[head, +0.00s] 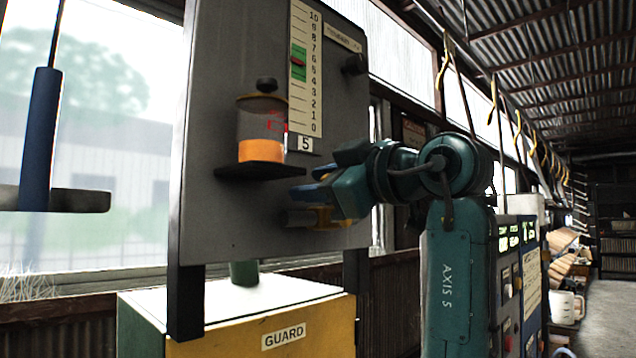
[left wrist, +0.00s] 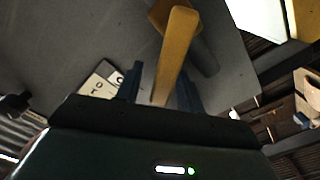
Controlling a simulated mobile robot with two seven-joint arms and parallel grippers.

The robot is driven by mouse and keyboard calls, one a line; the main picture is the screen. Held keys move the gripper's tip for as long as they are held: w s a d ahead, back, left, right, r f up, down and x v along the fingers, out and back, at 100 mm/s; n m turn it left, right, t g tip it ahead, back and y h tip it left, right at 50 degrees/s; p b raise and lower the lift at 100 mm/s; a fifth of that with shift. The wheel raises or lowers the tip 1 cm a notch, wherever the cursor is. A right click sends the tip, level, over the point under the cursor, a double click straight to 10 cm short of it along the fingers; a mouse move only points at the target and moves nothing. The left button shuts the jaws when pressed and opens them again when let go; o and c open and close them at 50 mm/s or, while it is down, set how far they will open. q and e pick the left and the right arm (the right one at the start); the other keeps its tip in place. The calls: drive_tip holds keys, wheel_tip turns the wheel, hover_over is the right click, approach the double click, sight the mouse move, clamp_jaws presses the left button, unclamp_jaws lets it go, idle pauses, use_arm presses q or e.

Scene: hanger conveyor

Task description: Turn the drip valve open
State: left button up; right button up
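The drip valve has a yellow lever (left wrist: 172,55) and a grey pipe-like body (head: 297,218) low on the grey panel (head: 225,215). In the head view my left gripper (head: 308,186) is in front of the panel, just above the valve body, and hides much of the lever. In the left wrist view the lever reaches down between the two dark fingers of my gripper (left wrist: 160,88). The fingers are open, with a visible gap on each side of the lever. Whether anything touches the lever, I cannot tell. My right gripper is not in view.
A glass cup with orange liquid (head: 261,150) sits on a dark shelf just above the gripper. A 0–10 scale (head: 303,75) with a green band and a "5" plate (head: 305,144) are above. A yellow guard box (head: 250,325) stands below. Hangers (head: 494,100) hang at right.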

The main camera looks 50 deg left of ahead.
use_arm(q)
drive_tip(key=w+d+b, duration=0.1)
drive_tip(key=d+b, duration=0.1)
drive_tip(key=d, duration=1.1)
drive_tip(key=shift+w, duration=0.2)
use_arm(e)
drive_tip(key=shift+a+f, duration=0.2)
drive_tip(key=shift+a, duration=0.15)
